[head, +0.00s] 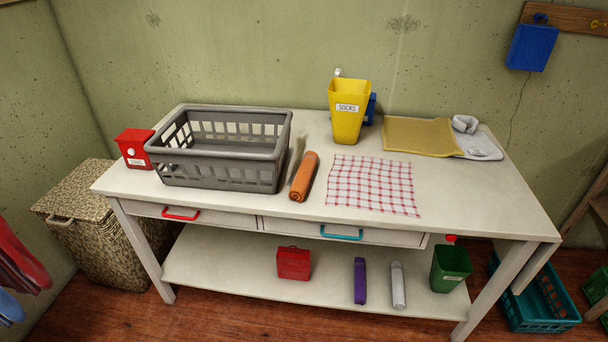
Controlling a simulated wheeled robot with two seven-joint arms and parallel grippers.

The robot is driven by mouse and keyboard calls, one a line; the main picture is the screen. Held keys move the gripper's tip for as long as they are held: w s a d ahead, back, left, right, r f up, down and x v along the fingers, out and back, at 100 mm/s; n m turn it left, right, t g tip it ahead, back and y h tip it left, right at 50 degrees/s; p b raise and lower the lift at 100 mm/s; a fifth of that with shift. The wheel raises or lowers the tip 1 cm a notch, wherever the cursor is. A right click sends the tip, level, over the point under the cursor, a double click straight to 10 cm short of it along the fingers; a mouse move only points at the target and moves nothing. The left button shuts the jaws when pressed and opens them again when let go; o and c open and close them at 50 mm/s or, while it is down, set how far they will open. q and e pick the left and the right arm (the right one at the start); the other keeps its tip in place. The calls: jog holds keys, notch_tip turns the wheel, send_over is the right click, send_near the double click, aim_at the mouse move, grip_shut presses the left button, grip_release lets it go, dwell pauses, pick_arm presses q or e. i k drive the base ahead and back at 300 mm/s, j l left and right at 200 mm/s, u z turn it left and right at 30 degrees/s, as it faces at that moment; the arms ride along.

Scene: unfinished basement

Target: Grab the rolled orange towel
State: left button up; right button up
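The rolled orange towel (304,177) lies on the white table top (460,200). It sits just right of the grey laundry basket (215,172) and left of a red-and-white checked cloth (372,185). Its near end points toward the table's front edge. It looks clear of the checked cloth; whether it touches the basket I cannot tell. Neither of my grippers shows in the head view.
A yellow bin labelled SOCKS (347,112) stands behind the cloth, near folded yellow cloth (419,137). A red box (135,148) stands left of the basket. Below are two drawers and a shelf (215,268) with bottles. A wicker hamper (90,245) is at left.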

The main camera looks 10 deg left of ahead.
aim_at(298, 189)
jog(key=i+j+u, duration=0.25)
jog(key=i, duration=0.25)
jog(key=i+l+u, duration=0.1)
jog(key=i+u, duration=0.2)
jog(key=i, duration=0.15)
